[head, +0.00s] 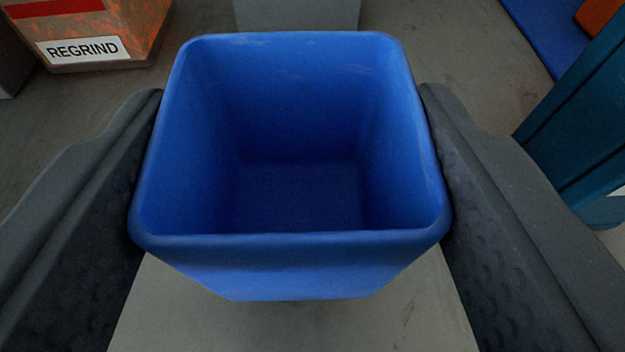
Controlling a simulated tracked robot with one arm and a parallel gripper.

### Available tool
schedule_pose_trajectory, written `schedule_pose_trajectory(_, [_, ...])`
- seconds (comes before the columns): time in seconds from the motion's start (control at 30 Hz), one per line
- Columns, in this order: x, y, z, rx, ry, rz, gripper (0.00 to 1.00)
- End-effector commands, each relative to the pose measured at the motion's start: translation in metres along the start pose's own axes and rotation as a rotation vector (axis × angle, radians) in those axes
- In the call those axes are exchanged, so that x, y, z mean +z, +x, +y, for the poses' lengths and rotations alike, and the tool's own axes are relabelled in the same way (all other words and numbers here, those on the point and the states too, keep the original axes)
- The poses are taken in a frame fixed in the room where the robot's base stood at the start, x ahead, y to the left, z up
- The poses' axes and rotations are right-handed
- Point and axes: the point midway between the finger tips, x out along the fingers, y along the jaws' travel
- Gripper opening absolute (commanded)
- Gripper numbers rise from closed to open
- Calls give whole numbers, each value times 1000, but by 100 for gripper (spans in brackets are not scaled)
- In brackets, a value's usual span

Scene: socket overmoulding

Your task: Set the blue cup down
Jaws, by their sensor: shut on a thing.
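The blue cup (300,265) is square with rounded corners and fills the middle of the head view. I look down into it and it appears empty. My gripper (292,160) is shut on the cup, with one dark grey finger against its left side and the other against its right side. The cup looks upright. Its underside is hidden, so I cannot tell whether it touches the grey surface (290,325) below.
An orange-speckled container (120,22) labelled REGRIND stands at the back left. A grey block (297,14) is behind the cup. A dark teal structure (585,120) stands at the right. A blue panel (550,30) with an orange thing (600,16) lies at the back right.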

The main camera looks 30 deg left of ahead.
Motion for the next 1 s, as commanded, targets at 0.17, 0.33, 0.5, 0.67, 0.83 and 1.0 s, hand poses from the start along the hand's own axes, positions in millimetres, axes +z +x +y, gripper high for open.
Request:
schedule_pose_trajectory(0.17, [28,8,-1,-2,2,-4,30])
schedule_pose_trajectory(0.33, [28,8,0,-1,1,-2,30])
schedule_pose_trajectory(0.5, [29,8,0,-1,1,-2,30])
schedule_pose_trajectory(0.67, [30,8,0,0,1,-2,77])
schedule_pose_trajectory(0.83, [30,8,0,0,1,-2,77])
schedule_pose_trajectory(1.0, [27,6,0,0,2,-1,77])
